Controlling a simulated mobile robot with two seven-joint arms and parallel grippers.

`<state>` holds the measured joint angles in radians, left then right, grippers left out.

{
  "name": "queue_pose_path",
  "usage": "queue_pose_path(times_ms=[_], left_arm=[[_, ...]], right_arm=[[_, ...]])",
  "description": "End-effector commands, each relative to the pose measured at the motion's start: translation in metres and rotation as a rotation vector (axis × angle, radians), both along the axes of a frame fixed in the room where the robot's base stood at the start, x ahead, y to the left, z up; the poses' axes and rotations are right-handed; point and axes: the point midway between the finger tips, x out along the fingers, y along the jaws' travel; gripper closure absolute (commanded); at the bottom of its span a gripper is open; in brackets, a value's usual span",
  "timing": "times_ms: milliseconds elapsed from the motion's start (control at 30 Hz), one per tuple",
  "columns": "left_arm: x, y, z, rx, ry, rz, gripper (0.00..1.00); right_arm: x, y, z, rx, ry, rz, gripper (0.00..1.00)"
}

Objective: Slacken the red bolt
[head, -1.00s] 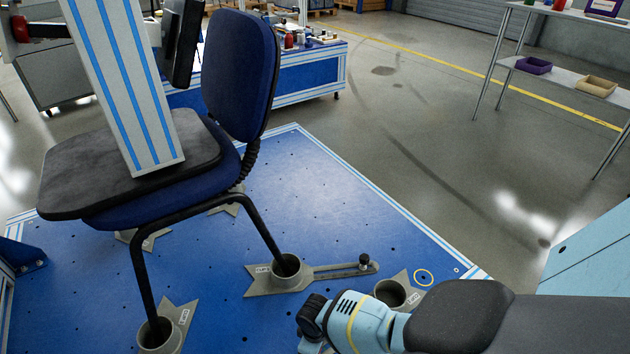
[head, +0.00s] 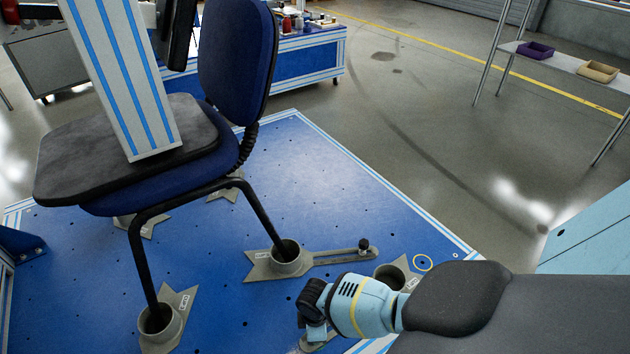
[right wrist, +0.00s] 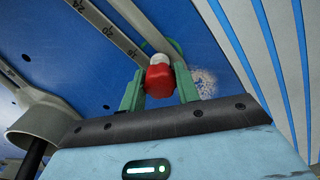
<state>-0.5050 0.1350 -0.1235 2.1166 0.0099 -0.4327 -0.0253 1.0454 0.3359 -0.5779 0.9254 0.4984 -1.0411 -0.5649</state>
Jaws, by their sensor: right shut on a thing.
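The red bolt (right wrist: 159,80) shows in the right wrist view with a pale, rounded end. It sits between the green fingers of my right gripper (right wrist: 160,76), which are shut on it. A grey slotted foot clamp (right wrist: 110,35) lies just beyond it on the blue platform. In the head view my right wrist hangs low at the bottom centre, and it hides the bolt and the fingers. My left gripper is not in view.
A blue chair (head: 238,70) stands with its legs in grey cups (head: 287,262), under a striped column (head: 122,75).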

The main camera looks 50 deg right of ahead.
Motion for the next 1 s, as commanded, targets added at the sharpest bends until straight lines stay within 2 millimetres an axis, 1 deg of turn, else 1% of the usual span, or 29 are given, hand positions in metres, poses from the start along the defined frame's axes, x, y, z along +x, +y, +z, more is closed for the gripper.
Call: queue_pose_path(times_ms=[167, 267, 400, 500, 867, 1000], left_arm=[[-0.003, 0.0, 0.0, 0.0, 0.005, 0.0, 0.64], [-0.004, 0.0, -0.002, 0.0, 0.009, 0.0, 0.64], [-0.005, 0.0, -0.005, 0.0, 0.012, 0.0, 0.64], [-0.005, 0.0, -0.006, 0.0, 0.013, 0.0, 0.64], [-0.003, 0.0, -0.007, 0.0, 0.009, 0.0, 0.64], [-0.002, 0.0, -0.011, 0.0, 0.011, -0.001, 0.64]], right_arm=[[0.0, 0.0, 0.0, -0.001, -0.001, 0.009, 0.92], [0.0, -0.001, 0.0, -0.002, -0.001, 0.087, 0.92], [0.0, 0.0, -0.001, 0.0, -0.001, 0.25, 0.92], [0.0, -0.001, 0.0, -0.001, 0.0, 0.324, 0.92], [0.0, 0.0, 0.0, 0.0, -0.001, 0.359, 0.92], [0.0, 0.0, -0.001, 0.0, -0.001, 0.487, 0.92]])
